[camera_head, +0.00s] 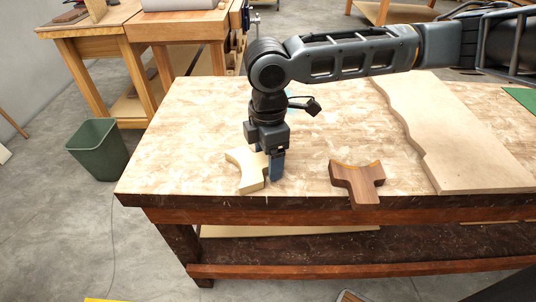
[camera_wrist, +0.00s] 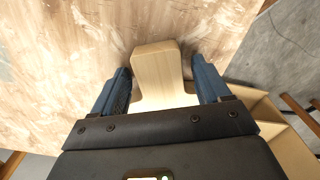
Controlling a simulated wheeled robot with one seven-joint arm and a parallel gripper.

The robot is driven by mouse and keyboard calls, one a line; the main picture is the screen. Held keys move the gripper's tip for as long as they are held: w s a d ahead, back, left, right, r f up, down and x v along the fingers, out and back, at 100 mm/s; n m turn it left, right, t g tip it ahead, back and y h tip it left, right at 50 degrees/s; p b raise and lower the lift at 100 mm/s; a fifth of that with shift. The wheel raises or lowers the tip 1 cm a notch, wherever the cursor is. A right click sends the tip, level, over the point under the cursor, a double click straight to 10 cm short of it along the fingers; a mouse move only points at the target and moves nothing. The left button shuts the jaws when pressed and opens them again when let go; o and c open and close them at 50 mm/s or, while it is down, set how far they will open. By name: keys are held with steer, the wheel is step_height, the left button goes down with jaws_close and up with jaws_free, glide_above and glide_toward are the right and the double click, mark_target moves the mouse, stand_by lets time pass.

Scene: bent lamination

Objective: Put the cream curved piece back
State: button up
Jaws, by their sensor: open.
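The cream curved piece (camera_head: 246,172) lies flat on the workbench near its front left corner. My gripper (camera_head: 272,168) points straight down over it at its right side. In the wrist view, the piece's stem (camera_wrist: 157,68) lies between the two blue fingers of my gripper (camera_wrist: 163,82), with a gap on each side. The fingers are open. Part of the cream piece is hidden behind my gripper in both views. A dark brown curved piece (camera_head: 357,182) of similar shape lies to the right at the bench's front edge.
The workbench (camera_head: 310,140) has clear room between the two small pieces. A large wavy-edged board (camera_head: 450,135) lies at the right, with a green sheet (camera_head: 524,97) beyond it. A green bin (camera_head: 98,148) stands on the floor at left.

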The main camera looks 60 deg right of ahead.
step_height(320, 180, up, 12)
steer(key=shift+r+p, duration=0.15)
steer(key=shift+p, duration=0.25)
